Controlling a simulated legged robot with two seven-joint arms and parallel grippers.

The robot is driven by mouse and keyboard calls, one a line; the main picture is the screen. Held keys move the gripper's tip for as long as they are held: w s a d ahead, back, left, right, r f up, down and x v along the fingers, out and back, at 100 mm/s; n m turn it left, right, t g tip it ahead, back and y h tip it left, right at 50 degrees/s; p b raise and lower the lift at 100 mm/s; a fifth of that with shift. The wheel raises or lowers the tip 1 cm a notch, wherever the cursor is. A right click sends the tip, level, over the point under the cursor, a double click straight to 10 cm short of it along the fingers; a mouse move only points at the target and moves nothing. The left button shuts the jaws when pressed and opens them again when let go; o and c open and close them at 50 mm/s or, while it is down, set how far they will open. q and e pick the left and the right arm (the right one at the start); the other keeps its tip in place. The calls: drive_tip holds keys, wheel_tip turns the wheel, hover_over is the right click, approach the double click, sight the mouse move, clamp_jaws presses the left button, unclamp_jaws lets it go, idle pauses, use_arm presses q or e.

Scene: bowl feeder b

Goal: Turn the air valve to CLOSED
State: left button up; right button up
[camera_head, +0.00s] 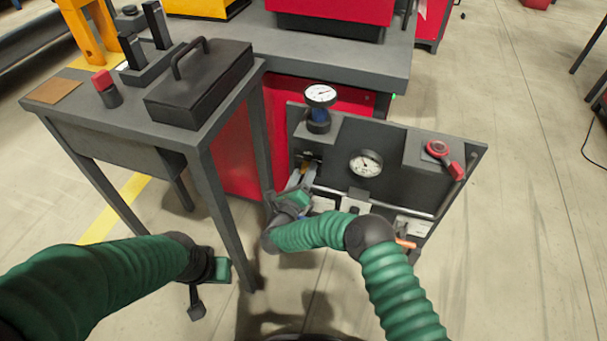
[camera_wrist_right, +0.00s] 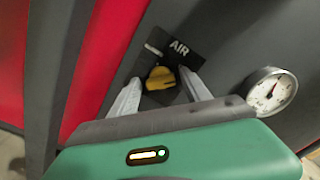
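The air valve's yellow handle (camera_wrist_right: 160,78) shows in the right wrist view on a dark plate lettered AIR (camera_wrist_right: 180,47). My right gripper (camera_wrist_right: 160,92) is open, with one pale finger on each side of the handle. I cannot tell whether the fingers touch it. No OPEN or CLOSED marking is readable. In the head view my right gripper (camera_head: 304,178) is at the left part of the dark panel (camera_head: 405,150), and my wrist mostly hides the valve. My left gripper (camera_head: 196,298) hangs low beside the table leg, away from the panel; its fingers are unclear.
A round gauge (camera_wrist_right: 272,91) is right of the valve; in the head view it is mid-panel (camera_head: 366,164). Another gauge (camera_head: 320,95) tops a blue regulator. A red lever (camera_head: 440,152) is at the panel's right. A dark side table (camera_head: 130,125) stands to the left.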

clamp_jaws()
